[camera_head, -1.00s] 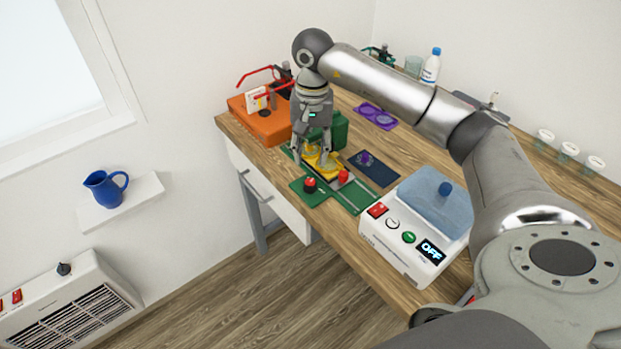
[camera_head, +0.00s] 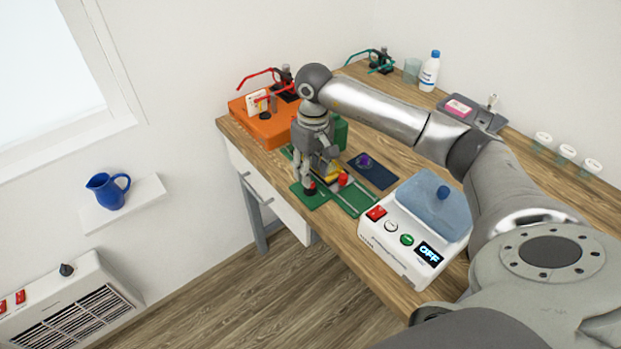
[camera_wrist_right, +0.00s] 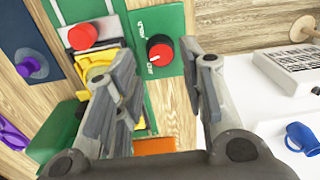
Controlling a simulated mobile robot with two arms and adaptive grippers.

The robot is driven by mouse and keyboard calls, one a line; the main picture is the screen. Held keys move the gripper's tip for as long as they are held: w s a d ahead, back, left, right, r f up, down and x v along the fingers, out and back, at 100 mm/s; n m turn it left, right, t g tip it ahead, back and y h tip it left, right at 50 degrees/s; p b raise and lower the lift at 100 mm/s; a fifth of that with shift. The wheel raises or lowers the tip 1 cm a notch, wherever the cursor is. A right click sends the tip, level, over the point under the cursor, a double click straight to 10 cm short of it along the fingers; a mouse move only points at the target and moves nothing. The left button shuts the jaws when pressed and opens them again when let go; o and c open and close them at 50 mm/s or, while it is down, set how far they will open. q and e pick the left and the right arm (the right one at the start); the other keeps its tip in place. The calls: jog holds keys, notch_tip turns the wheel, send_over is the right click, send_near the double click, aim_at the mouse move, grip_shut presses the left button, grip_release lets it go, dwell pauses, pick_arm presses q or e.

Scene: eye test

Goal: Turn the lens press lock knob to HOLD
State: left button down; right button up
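The lens press has a green base (camera_head: 352,198), a green upright body (camera_head: 341,130) and a yellow part (camera_wrist_right: 98,62). Its lock knob (camera_head: 310,188), red and black, sits on the green plate at the near end. In the wrist view the knob (camera_wrist_right: 160,50) stands between two small white labels; I cannot read them or its setting surely. My right gripper (camera_wrist_right: 167,62) is open, pointing down, with its fingers on either side of the knob and a gap to each. In the head view the gripper (camera_head: 321,178) partly covers the press. My left gripper is not in view.
A second red knob (camera_head: 343,180) is close beside the gripper. A dark blue mat (camera_head: 376,172) with a purple piece lies behind. The orange box (camera_head: 268,128) stands left, the white device (camera_head: 395,245) reading OFF right. The table's front edge is near.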

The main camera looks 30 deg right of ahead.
jog(key=shift+a+f+p, duration=0.1)
jog(key=shift+f+p, duration=0.3)
jog(key=shift+f, duration=1.9)
jog(key=shift+c, duration=0.2)
jog(key=c, duration=0.7)
